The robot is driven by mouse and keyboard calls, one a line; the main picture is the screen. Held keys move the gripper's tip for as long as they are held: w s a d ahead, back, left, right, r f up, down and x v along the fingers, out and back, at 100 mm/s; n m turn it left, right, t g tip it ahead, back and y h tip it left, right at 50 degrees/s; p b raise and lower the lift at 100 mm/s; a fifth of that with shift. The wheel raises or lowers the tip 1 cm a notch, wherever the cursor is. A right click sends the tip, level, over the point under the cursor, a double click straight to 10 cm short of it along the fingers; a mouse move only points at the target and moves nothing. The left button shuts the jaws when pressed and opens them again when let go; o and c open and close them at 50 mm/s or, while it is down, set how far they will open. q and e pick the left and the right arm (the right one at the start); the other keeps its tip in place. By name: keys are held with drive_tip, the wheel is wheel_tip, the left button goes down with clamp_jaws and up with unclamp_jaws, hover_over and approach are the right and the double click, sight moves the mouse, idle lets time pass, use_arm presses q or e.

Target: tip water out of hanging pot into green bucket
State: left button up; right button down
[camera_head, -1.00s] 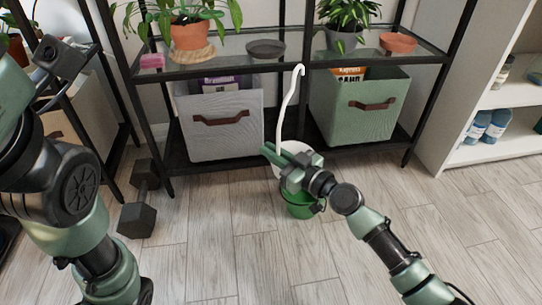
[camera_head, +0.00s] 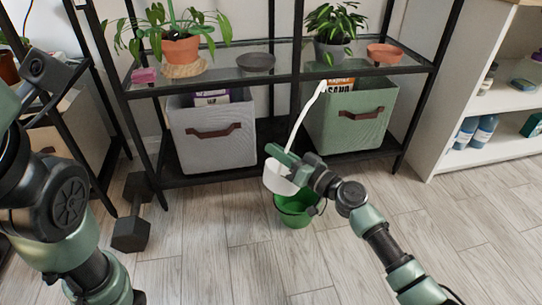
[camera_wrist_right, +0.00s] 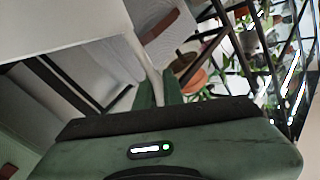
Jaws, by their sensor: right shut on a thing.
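The white hanging pot (camera_head: 276,182), with its long white hook hanger (camera_head: 308,112), is held just above the green bucket (camera_head: 294,212). The hanger leans up to the right, and the pot looks tilted. My right gripper (camera_head: 281,160) is shut on the hanging pot. In the right wrist view, a pale surface, likely the pot (camera_wrist_right: 60,28), fills the upper left and the white hanger meets the fingers (camera_wrist_right: 158,93). The bucket stands on the floor, partly hidden by pot and gripper. No water shows. My left arm shows at the left; its gripper does not.
Behind stands a black shelf rack with a grey fabric bin (camera_head: 213,133) and a green fabric bin (camera_head: 348,118). Potted plants stand on its glass shelf (camera_head: 215,78). A dumbbell (camera_head: 133,215) is on the floor at left. Floor around the bucket is clear.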

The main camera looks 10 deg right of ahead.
drive_tip(key=w+d+r+m, duration=0.2)
drive_tip(key=d+m, duration=0.1)
drive_tip(key=w+d+r+m+t, duration=0.1)
drive_tip(key=d+m, duration=0.1)
drive_tip(key=shift+w+d+h, duration=0.1)
drive_tip(key=shift+d+h, duration=0.05)
drive_tip(key=shift+h, duration=0.15)
drive_tip(key=shift+w+d+r+m+t, duration=0.15)
drive_tip(key=shift+w+d+m, duration=0.35)
drive_tip(key=shift+d+m, duration=0.35)
drive_tip(key=shift+w+d+r+m+t, duration=0.15)
drive_tip(key=shift+w+d+m, duration=0.3)
drive_tip(key=shift+d+m, duration=0.35)
drive_tip(key=shift+w+d+r+m, duration=0.15)
drive_tip(key=shift+w+d+m, duration=0.35)
drive_tip(key=shift+d+m, duration=0.35)
drive_tip(key=shift+a, duration=0.1)
idle(0.5)
